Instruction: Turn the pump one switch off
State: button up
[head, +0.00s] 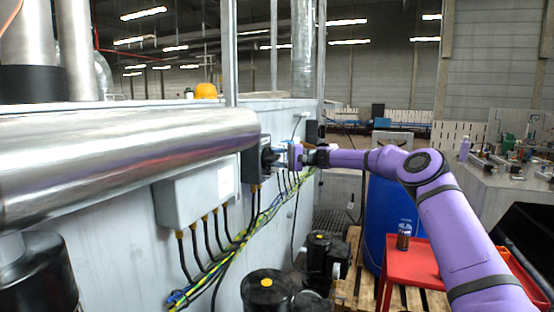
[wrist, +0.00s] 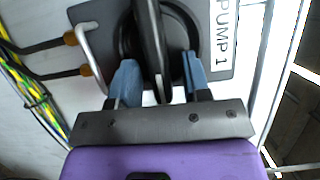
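The pump one switch is a dark grey box (head: 253,165) on the wall panel in the head view, partly hidden behind the silver pipe and my gripper. In the wrist view its face has a white "PUMP 1" label (wrist: 221,35) and a black rotary handle (wrist: 150,35), a long bar running nearly up and down the picture with a slight tilt. My gripper (wrist: 158,78) has two blue fingertips, one on each side of the handle's bar. The fingers are apart, with a visible gap on the right side of the bar. It also shows in the head view (head: 283,157).
A grey box (head: 195,195) with cables hangs on the panel left of the switch. A large silver pipe (head: 120,160) runs across the left front. A blue barrel (head: 385,215) and a red table (head: 408,262) with a small bottle (head: 404,236) stand to the right.

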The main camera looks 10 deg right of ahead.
jog(key=v, duration=1)
jog(key=shift+d, duration=0.4)
